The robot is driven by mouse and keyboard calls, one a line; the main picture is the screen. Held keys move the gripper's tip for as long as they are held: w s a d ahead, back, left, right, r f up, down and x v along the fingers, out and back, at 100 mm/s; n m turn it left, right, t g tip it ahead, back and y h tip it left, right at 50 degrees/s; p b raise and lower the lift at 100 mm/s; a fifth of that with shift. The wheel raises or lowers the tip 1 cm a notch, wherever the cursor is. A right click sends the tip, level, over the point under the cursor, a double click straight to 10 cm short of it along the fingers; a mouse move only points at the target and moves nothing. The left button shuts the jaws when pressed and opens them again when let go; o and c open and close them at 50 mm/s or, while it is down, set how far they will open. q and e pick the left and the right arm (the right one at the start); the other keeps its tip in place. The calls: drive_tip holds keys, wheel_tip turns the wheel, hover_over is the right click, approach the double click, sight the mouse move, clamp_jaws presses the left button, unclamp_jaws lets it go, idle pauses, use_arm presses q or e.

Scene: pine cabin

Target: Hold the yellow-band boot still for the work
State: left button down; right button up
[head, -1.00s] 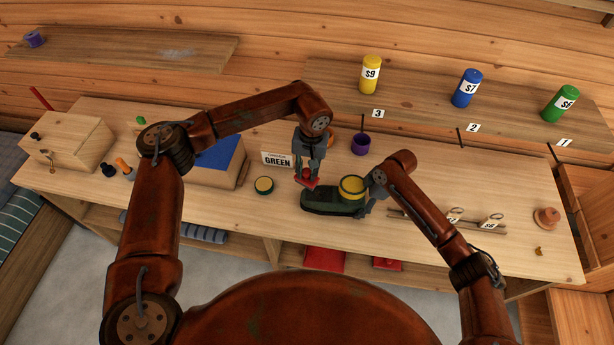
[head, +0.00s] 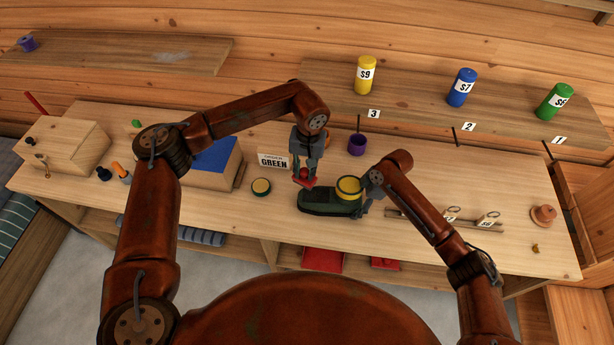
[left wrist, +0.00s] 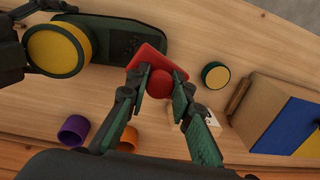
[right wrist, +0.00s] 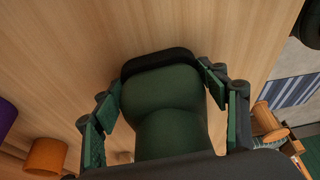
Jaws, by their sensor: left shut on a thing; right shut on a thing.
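The yellow-band boot (head: 330,206) is dark green with a yellow band (head: 349,186) around its top. It stands on the workbench with its toe to the left. My right gripper (head: 371,186) is shut on the boot from the right side. The right wrist view shows the green boot (right wrist: 170,105) between its fingers. My left gripper (head: 306,171) is shut on a red block with a round red knob (left wrist: 160,82). The block is at the boot's toe end; I cannot tell whether it touches the boot.
A round green tin with a yellow top (head: 261,187) is left of the boot. A GREEN order card (head: 273,161) and a purple cup (head: 357,145) stand behind. A blue-topped box (head: 214,160) is further left. Numbered cans, such as the yellow one (head: 365,75), stand on the shelf.

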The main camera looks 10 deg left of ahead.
sight(304, 182)
use_arm(q)
drive_tip(key=shift+f, duration=2.95)
wheel_tip(304, 182, down, 2)
drive_tip(key=shift+d, duration=0.1)
drive_tip(key=shift+w+d, duration=0.1)
drive_tip(key=shift+d, duration=0.6)
drive_tip(key=shift+d+r, duration=0.15)
drive_tip(key=shift+d, duration=0.25)
drive_tip(key=shift+d+f, duration=0.2)
drive_tip(key=shift+d, duration=0.1)
drive_tip(key=shift+a+r, duration=0.15)
drive_tip(key=shift+a, duration=1.5)
drive_tip(key=shift+d+r, duration=0.15)
drive_tip(key=shift+r, duration=3.9)
